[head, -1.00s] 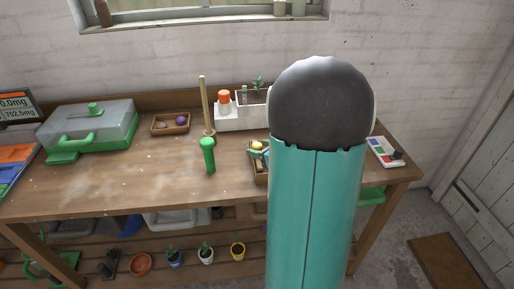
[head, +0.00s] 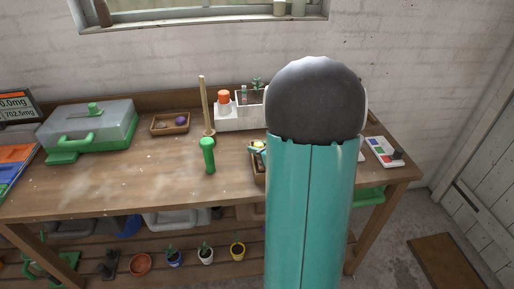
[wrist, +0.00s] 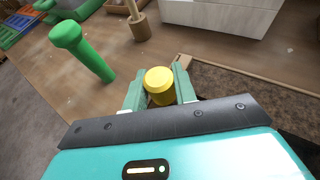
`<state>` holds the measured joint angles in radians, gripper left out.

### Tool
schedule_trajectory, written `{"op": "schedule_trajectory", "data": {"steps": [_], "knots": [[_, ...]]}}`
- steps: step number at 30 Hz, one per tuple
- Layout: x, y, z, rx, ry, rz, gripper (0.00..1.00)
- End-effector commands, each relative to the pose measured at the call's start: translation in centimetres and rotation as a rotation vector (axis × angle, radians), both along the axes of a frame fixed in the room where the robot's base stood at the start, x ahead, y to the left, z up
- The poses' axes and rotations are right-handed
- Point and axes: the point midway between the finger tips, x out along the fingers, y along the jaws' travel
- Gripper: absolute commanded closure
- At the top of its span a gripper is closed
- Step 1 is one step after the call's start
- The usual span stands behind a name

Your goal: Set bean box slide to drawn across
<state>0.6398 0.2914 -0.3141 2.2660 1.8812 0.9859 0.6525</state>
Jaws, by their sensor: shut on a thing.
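The bean box (head: 259,176) is a small wooden box on the bench, mostly hidden behind my arm in the head view. In the wrist view its thin wooden edge (wrist: 182,60) shows, with a dark brown, grainy area beside it. A yellow knob (wrist: 159,80), which looks like the slide's handle, stands between the two pale green fingers of my gripper (wrist: 160,92). My gripper is shut on this knob. The slide's plate under the knob is hidden by the fingers and the gripper body.
A green-topped dibber (head: 208,155) stands to the left of the box. A wooden post (head: 204,105) and a white planter (head: 240,116) are behind. A small wooden tray (head: 171,124), a clear-lidded green case (head: 90,130) and a colour-marked device (head: 384,151) are farther off.

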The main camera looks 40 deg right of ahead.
Motion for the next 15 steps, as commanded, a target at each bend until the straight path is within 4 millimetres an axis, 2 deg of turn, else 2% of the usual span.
{"op": "schedule_trajectory", "data": {"steps": [8,15], "knots": [[-3.0,-4.4,-0.1,-0.001,0.002,-0.006,1.0],[-6.7,-9.8,-0.1,-0.001,0.003,-0.007,1.0]]}}
